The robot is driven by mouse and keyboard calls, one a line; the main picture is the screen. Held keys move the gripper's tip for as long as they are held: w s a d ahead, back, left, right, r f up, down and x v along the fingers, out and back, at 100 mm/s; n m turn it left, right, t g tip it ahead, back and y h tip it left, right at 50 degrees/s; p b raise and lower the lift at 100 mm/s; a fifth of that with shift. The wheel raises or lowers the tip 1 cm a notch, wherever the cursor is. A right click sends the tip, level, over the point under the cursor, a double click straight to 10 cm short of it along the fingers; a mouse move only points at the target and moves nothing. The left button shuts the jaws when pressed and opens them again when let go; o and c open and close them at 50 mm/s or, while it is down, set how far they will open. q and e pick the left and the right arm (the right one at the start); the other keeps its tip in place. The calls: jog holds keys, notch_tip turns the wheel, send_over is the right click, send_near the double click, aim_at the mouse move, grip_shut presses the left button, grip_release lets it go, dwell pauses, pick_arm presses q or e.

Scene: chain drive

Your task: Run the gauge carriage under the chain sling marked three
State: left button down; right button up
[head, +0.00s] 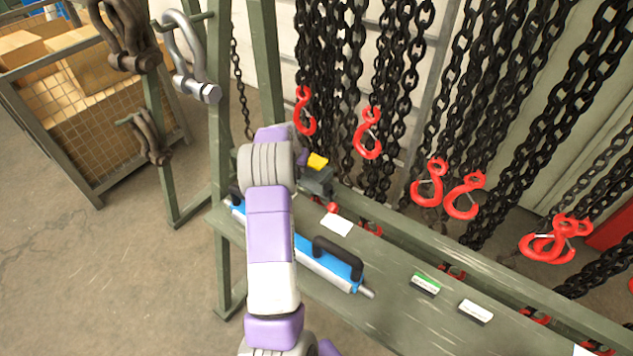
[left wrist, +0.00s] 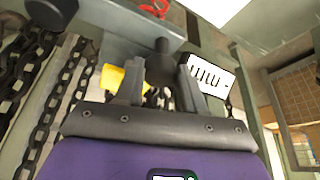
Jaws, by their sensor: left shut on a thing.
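A dark grey block with a yellow piece on it, apparently the gauge carriage (head: 318,183), sits on the green rail near its left end. A red tip shows at its front. My left gripper (left wrist: 160,85) is shut on a dark upright post, seemingly the carriage's handle (left wrist: 161,62); in the head view my wrist hides most of this grip. Chain slings with red hooks hang behind the rail: one hook (head: 305,110) near the carriage, another (head: 368,133) to its right, and several farther right. I cannot read which sling is marked three. My right gripper is out of view.
A blue tool with black handles (head: 338,258) lies on the green bench (head: 385,312). A white card (head: 336,223) and small labels (head: 425,285) lie along it. Shackles (head: 190,60) hang at the left. A mesh crate of boxes (head: 100,120) stands far left.

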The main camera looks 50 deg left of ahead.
pick_arm(q)
jog(key=shift+s+a, duration=0.3)
jog(key=shift+a, duration=0.7)
jog(key=shift+s+a, duration=0.25)
jog(key=shift+a, duration=0.75)
jog(key=c, duration=0.7)
grip_release()
jog(key=shift+p+v, duration=0.75)
jog(key=shift+v, duration=3)
